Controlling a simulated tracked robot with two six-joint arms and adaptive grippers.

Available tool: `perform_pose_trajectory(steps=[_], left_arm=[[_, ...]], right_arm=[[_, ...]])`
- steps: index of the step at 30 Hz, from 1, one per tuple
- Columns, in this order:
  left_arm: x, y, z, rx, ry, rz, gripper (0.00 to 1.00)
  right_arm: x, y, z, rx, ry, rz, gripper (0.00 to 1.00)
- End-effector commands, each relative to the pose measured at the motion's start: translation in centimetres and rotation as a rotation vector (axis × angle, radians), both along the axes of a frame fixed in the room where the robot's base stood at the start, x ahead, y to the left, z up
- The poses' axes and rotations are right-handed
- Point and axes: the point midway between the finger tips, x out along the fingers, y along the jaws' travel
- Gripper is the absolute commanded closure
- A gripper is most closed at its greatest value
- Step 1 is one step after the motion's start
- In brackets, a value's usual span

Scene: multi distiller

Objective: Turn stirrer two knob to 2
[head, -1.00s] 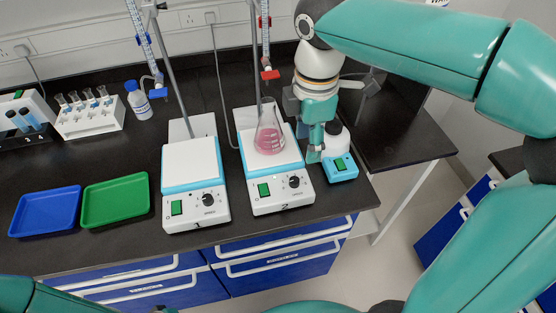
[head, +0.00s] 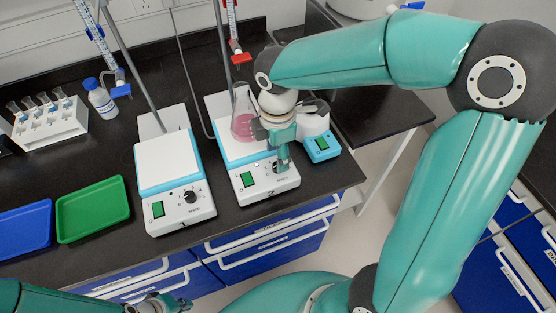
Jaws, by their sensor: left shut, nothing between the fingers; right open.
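Stirrer two (head: 257,196), white with a blue-edged plate and marked 2, stands in the middle of the bench. A conical flask of pink liquid (head: 243,126) sits on its plate. Its front panel has a green switch (head: 247,180) at the left and a dark knob at the right. My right gripper (head: 283,167) points down at that knob and mostly hides it; contact and the knob's setting cannot be told. The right gripper is open. My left gripper (head: 178,302) is shut and empty at the bottom left, in front of the drawers.
Stirrer one (head: 180,215) with its own knob (head: 191,197) stands to the left. Burettes (head: 232,25) hang behind. A small white device with a blue front (head: 322,147) is close right of my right gripper. Green (head: 93,208) and blue (head: 22,229) trays lie left.

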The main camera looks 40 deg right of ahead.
Motion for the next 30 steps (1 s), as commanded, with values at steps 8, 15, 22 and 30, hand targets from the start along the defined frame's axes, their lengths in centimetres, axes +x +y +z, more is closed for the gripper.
perform_pose_trajectory(steps=[8, 15, 22, 30], left_arm=[[0.0, 0.0, -0.1, 0.0, 0.0, 0.0, 1.0], [0.0, 0.0, -0.1, 0.0, 0.0, 0.0, 1.0], [0.0, 0.0, -0.1, 0.0, 0.0, 0.0, 1.0], [0.0, 0.0, -0.1, 0.0, 0.0, 0.0, 1.0]], right_arm=[[0.0, 0.0, -3.4, -0.001, 0.002, 0.0, 0.47], [0.0, 0.0, -3.8, 0.0, -0.001, 0.001, 0.47], [0.0, 0.1, -3.8, 0.0, -0.001, 0.002, 0.64], [0.0, 0.1, -3.8, 0.0, -0.001, 0.002, 1.0]])
